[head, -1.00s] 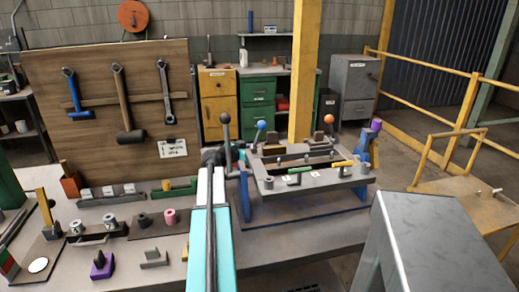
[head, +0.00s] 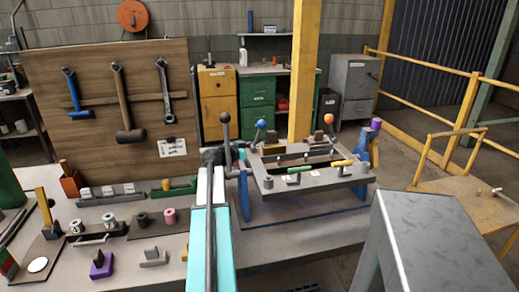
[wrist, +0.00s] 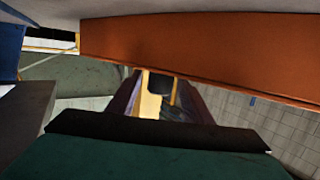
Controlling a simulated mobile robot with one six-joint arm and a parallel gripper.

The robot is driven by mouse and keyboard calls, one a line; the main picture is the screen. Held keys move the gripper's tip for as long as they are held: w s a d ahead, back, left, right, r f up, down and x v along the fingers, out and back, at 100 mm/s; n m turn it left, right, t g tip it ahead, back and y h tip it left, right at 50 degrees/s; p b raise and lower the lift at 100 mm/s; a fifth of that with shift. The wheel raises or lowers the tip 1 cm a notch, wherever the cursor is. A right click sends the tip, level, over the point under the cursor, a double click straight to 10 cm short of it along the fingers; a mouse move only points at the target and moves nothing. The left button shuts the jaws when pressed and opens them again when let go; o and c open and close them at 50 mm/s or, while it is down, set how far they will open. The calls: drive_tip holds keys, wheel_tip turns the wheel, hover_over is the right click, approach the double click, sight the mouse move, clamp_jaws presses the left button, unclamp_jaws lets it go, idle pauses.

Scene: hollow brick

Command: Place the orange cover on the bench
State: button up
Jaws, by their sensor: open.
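A broad orange panel (wrist: 200,58) crosses the upper part of the wrist view, very near the camera. It looks like the orange cover, but its full outline is cut off. I cannot make out the cover in the head view. My gripper (head: 214,156) is at the far end of my arm, left of the raised fixture plate, and is mostly hidden by the arm. In the wrist view, my gripper (wrist: 158,102) shows two dark fingers apart, with a gap between them. The grey bench (head: 290,235) carries the fixture.
The blue-legged fixture (head: 310,180) holds levers with coloured knobs. A tool board (head: 110,100) stands at the back left. Small parts, including a purple block (head: 102,265), crowd the bench's left side. The bench front right of my arm is clear.

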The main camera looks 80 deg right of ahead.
drive_tip(key=b+v, duration=0.1)
drive_tip(key=v, duration=1.1)
drive_tip(key=shift+r, duration=0.15)
idle(0.5)
